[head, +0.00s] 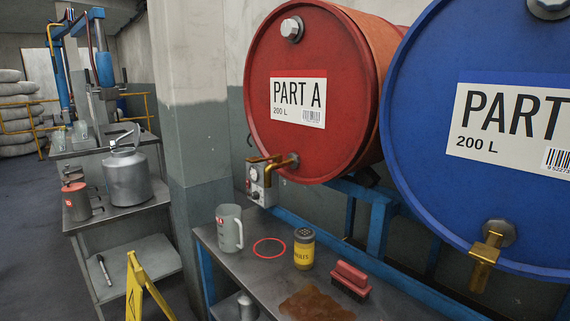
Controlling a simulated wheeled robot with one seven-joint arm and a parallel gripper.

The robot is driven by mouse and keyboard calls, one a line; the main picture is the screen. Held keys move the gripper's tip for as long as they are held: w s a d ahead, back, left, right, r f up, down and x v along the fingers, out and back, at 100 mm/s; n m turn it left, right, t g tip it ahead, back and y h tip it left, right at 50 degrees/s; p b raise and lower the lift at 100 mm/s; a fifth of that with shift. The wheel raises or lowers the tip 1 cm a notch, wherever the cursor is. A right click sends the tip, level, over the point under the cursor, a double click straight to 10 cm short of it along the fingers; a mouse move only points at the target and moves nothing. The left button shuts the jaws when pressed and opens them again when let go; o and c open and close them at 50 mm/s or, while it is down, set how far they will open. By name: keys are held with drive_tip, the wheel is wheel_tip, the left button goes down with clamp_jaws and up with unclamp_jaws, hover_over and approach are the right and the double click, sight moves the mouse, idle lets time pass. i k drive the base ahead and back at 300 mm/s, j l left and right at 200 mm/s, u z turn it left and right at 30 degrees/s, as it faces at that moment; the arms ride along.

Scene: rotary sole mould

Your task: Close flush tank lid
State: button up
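A silver metal tank (127,178), which looks like the flush tank, stands on the top of a grey steel bench at the left. It has a rounded shoulder and a narrower neck. A grey lid or handle piece (123,139) sits at its top and sticks up at a slant.
A yellow folding stand (146,288) is in front. Red (296,140) and blue (430,130) drums fill the right, above a cluttered shelf.

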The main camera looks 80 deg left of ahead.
sight(137, 131)
drive_tip(key=u, duration=3.45)
drive_tip(key=i+j+z, duration=0.35)
drive_tip(key=i+j, duration=0.55)
drive_tip(key=i, duration=0.45)
drive_tip(key=i+j+z, duration=0.35)
drive_tip(key=i+j, duration=0.9)
